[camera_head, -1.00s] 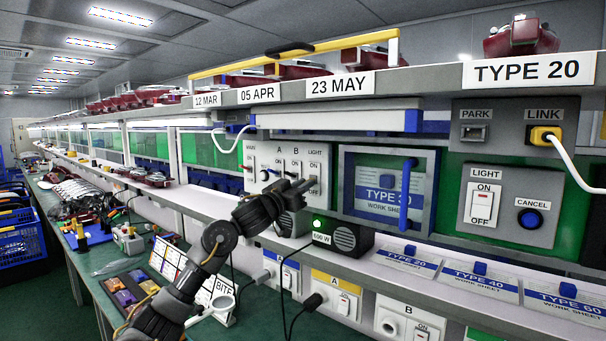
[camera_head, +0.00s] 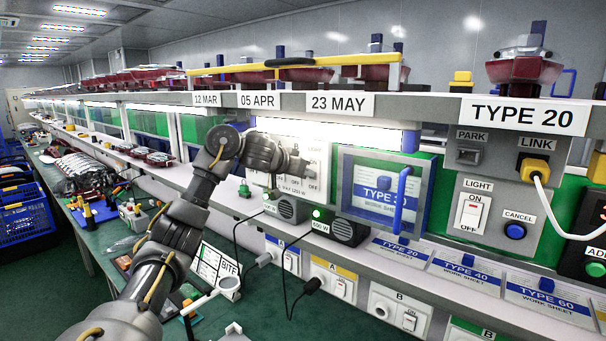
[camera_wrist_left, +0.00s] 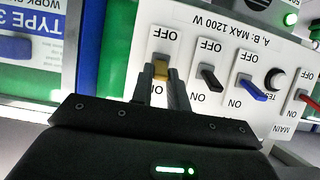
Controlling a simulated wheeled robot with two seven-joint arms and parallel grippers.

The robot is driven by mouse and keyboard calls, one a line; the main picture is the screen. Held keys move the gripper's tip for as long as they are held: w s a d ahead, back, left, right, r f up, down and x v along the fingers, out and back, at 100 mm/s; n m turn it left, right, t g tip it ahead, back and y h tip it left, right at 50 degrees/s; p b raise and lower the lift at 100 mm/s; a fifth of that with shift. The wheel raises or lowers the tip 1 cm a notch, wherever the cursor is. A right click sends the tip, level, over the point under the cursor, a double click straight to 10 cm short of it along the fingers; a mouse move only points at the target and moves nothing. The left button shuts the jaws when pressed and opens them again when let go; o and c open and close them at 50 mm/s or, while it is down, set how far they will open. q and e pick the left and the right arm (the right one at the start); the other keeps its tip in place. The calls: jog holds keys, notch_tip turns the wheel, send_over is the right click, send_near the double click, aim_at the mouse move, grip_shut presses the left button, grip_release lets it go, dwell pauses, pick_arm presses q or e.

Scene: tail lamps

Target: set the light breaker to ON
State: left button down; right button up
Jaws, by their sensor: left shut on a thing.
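The grey breaker panel (camera_head: 314,158) stands on the shelf in the head view, partly hidden by my left gripper (camera_head: 297,166). In the left wrist view the panel appears upside down, with OFF above and ON below. The light breaker's yellow lever (camera_wrist_left: 161,71) sits between the fingertips of my left gripper (camera_wrist_left: 160,88), which is shut on it. The fingers cover the ON mark below this lever, and its exact tilt is hard to tell. The black lever (camera_wrist_left: 210,77), blue lever (camera_wrist_left: 252,90) and red main lever (camera_wrist_left: 306,97) are beside it, apart from the fingers. My right gripper is not in view.
A framed work sheet (camera_head: 378,195) with a blue handle stands right of the panel. Dark boxes with round grilles (camera_head: 340,227) stand in front of it. A bright strip lamp (camera_head: 335,136) hangs above under the shelf. Cables hang below.

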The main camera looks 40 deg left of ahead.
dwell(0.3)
pick_arm(q)
jog(key=c, duration=1.4)
grip_release()
jog(key=shift+w, duration=0.1)
jog(key=shift+o, duration=0.2)
jog(key=v, duration=1)
jog(key=shift+s+r, duration=0.2)
jog(key=shift+r, duration=0.15)
jog(key=shift+d, duration=0.1)
